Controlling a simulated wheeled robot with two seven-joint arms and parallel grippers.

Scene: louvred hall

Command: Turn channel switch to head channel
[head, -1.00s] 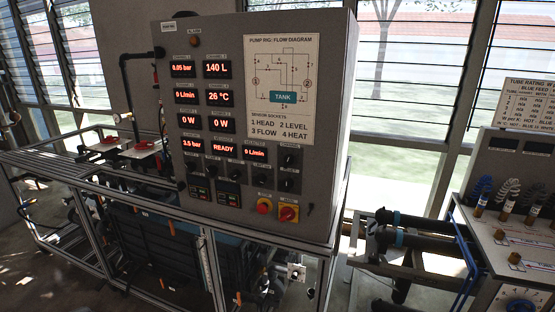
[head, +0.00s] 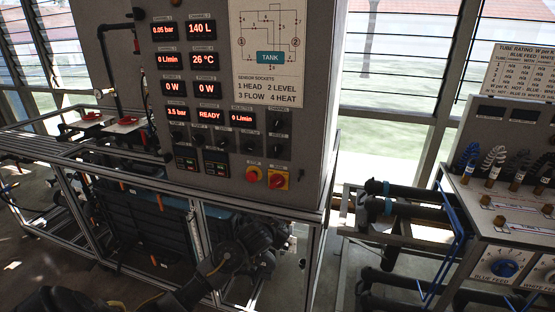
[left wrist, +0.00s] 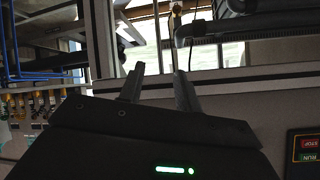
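The grey control panel (head: 320,130) carries several black rotary knobs, among them an upper right knob (head: 277,124) and one below it (head: 276,147). A printed legend (head: 268,60) lists 1 head, 2 level, 3 flow, 4 heat. My left gripper (head: 262,238) is below the panel's lower edge, apart from the knobs. In the left wrist view its fingers (left wrist: 158,75) stand apart with nothing between them. My right gripper is out of view.
A red button (head: 253,174) and a red-yellow switch (head: 278,180) sit low on the panel. A metal frame (head: 195,250) runs under it. Black pipes (head: 400,210) and a bench with coiled tubes (head: 495,160) stand to the right.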

